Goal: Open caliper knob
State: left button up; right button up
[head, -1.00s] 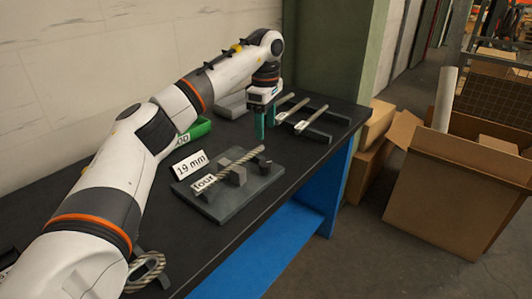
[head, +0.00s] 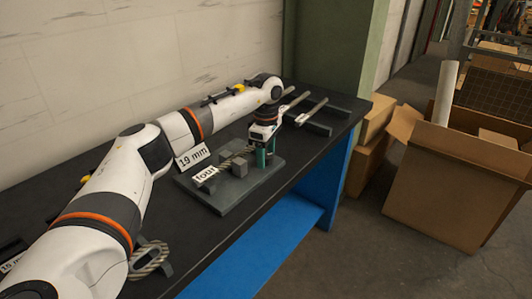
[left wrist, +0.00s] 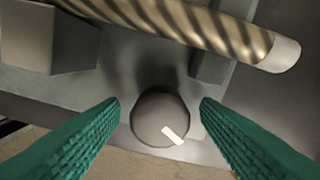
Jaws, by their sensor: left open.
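The caliper knob (left wrist: 160,118) is a round grey knob with a pale mark on its top, seen in the left wrist view. It stands at the edge of a grey base plate (head: 225,202), which shows in the head view. My left gripper (head: 265,158) is over the right end of this plate in the head view. In the left wrist view its green fingers (left wrist: 160,108) are open, one on each side of the knob, with visible gaps. In the head view the gripper hides the knob. My right gripper is not in view.
A twisted rod (left wrist: 190,30) lies on supports beside the knob. A "four" label (head: 205,174) and a "19 mm" sign (head: 193,156) stand close by. More rods (head: 312,111) lie on holders farther back on the black table (head: 300,150). Cardboard boxes (head: 445,190) stand on the floor right.

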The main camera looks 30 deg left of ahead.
pick_arm(q)
jog(key=shift+c, duration=0.3)
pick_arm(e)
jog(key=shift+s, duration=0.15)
pick_arm(q)
jog(key=c, duration=0.9)
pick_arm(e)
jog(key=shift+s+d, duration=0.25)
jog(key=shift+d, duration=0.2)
